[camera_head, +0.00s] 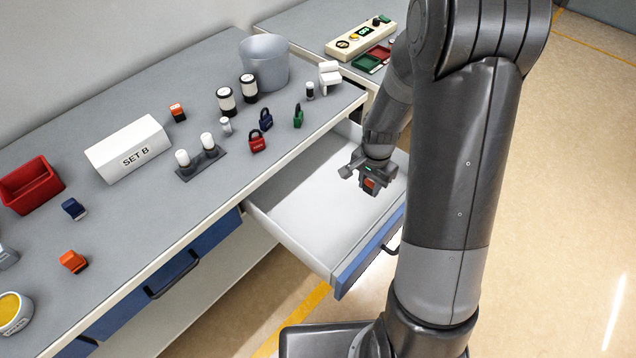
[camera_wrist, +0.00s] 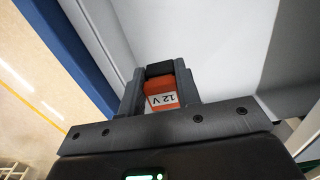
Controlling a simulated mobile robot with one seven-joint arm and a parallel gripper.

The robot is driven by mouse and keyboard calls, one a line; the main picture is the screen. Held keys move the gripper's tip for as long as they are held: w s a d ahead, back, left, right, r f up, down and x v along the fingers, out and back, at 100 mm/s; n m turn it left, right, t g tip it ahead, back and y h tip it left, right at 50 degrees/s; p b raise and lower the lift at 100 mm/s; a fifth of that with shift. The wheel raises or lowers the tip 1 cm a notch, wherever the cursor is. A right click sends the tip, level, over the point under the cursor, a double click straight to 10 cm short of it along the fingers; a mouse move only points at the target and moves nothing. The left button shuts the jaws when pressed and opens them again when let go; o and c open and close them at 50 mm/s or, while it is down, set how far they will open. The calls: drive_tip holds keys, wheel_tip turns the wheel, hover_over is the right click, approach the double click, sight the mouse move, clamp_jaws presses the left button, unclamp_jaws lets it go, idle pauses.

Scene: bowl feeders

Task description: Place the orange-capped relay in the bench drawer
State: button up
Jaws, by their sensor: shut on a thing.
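My gripper (camera_head: 368,184) is over the open bench drawer (camera_head: 296,212) in the head view. It is shut on an orange-capped relay (camera_wrist: 160,86), whose orange top and white "12 V" label show between the fingers in the wrist view. The relay also shows as a small orange patch in the head view (camera_head: 370,183). The drawer is pulled out, with a white inside and a blue front; the part I see is empty. I cannot tell whether the relay touches the drawer floor.
On the bench (camera_head: 110,233) stand a "SET B" block (camera_head: 128,148), padlocks, a grey bin (camera_head: 264,63) and a red bin (camera_head: 30,184). Two other orange-capped pieces lie there, one near the block (camera_head: 177,112) and one near the front (camera_head: 73,261). My arm hides the drawer's right side.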

sight(363, 213)
wheel_tip(363, 213, down, 10)
drive_tip(key=shift+f, duration=0.25)
idle(0.4)
drive_tip(key=shift+f, duration=0.2)
drive_tip(key=o, duration=1)
drive_tip(key=shift+r, duration=0.2)
wheel_tip(363, 213, up, 12)
drive_tip(key=s+r+n+t, duration=0.2)
drive_tip(key=s+r, duration=0.4)
drive_tip(key=r, duration=0.3)
drive_tip(key=s+a+r+n+t, duration=0.1)
drive_tip(key=s+r+n, duration=0.3)
drive_tip(key=r, duration=0.5)
drive_tip(key=s+r+n+t, duration=0.2)
drive_tip(key=s+r+n, duration=0.1)
drive_tip(key=s+r, duration=0.5)
drive_tip(key=shift+s+a+r+t, duration=0.15)
drive_tip(key=shift+r, duration=0.35)
drive_tip(key=shift+s+a+r+t, duration=0.15)
drive_tip(key=shift+r, duration=0.3)
